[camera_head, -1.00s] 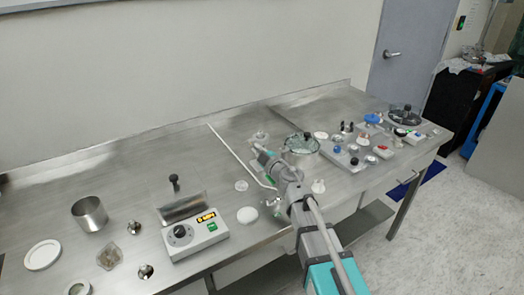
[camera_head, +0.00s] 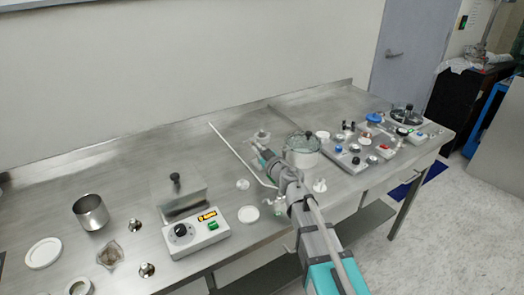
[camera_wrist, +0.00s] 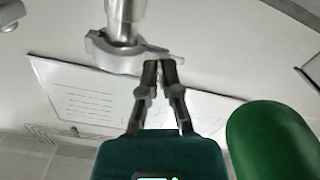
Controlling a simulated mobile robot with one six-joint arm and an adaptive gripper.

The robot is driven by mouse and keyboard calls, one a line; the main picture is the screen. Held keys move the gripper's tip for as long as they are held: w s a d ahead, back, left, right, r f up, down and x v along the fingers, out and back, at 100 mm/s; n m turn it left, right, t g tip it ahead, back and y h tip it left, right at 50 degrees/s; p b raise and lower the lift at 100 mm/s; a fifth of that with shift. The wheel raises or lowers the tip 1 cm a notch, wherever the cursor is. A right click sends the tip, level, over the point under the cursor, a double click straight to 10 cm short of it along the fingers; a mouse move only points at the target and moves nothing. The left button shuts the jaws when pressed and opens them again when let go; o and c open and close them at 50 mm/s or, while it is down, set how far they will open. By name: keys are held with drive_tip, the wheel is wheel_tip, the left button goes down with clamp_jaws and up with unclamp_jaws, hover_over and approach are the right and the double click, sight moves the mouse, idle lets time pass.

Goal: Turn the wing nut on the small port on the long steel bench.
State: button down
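In the wrist view a small metal port with a round clamp (camera_wrist: 118,48) stands in front of my gripper (camera_wrist: 160,63). A thin metal wing (camera_wrist: 172,55) reaches out from the clamp to the right. My two dark fingertips are close together at this wing, with at most a sliver of gap. The wing seems to run across the tips; I cannot tell whether they touch it. In the head view my gripper (camera_head: 262,152) is over the middle of the long steel bench (camera_head: 130,165), and my arm hides the port.
A glass-lidded chamber (camera_head: 302,150) stands just right of my gripper. A bent white rod (camera_head: 235,148) lies to its left. A control box (camera_head: 195,235) and a metal cup (camera_head: 90,212) are at left. A large green rounded shape (camera_wrist: 270,140) fills the lower right of the wrist view.

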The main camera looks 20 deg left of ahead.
drive_tip(key=shift+a, duration=0.1)
drive_tip(key=c, duration=1)
unclamp_jaws()
drive_tip(key=shift+s, duration=0.1)
